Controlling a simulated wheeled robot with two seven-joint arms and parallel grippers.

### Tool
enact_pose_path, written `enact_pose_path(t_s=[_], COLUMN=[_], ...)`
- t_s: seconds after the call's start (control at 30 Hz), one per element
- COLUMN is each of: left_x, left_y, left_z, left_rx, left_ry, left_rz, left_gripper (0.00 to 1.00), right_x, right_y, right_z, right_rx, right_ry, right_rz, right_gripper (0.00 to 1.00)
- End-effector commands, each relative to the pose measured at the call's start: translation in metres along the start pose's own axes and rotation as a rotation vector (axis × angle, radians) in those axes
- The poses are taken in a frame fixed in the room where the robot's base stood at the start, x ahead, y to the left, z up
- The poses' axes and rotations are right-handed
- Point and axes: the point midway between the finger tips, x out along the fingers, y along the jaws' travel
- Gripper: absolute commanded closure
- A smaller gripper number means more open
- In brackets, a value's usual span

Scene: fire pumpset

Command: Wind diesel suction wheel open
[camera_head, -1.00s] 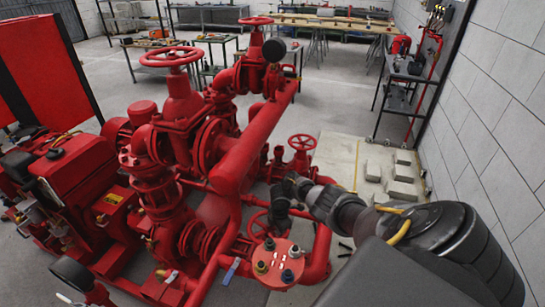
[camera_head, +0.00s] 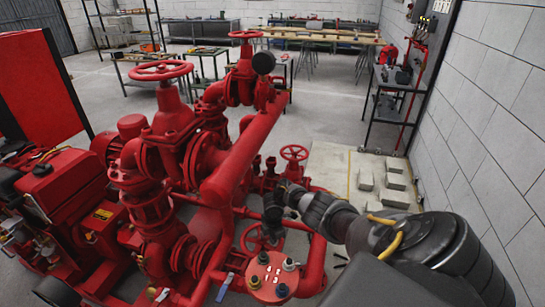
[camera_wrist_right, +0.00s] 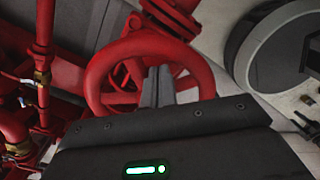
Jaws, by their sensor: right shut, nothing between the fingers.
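A red handwheel (camera_head: 244,241) sits low among the pipes in the head view, partly hidden behind my right gripper (camera_head: 271,222). The same red handwheel (camera_wrist_right: 96,82) fills the middle of the right wrist view, with its rim and spokes showing. My right gripper (camera_wrist_right: 157,85) is shut and empty. Its fingertips overlap the lower part of the wheel in that view; I cannot tell whether they touch it. My left gripper is not in view.
Other red handwheels stand nearby: a large one (camera_head: 161,70) upper left, one (camera_head: 246,35) at the top and a small one (camera_head: 294,153) behind my gripper. A flange plate with gauge fittings (camera_head: 268,274) lies just below. A block wall (camera_head: 490,120) bounds the right side.

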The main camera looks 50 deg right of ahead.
Motion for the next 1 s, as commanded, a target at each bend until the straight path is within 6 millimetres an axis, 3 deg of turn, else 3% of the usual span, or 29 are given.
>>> enact_pose_path(t_s=[0.1,0.6,1.0], left_x=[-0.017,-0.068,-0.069], left_y=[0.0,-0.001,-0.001], left_z=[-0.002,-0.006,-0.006], left_rx=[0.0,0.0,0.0], left_ry=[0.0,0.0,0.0], left_rz=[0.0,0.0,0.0], left_gripper=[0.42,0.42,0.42], right_x=[-0.018,-0.071,-0.073], right_y=[0.0,0.001,0.0], right_z=[0.0,0.0,0.001], right_rx=[0.0,-0.001,0.0], right_ry=[0.0,0.001,0.001], right_rz=[0.001,0.002,0.001], right_gripper=[1.0,1.0,1.0])
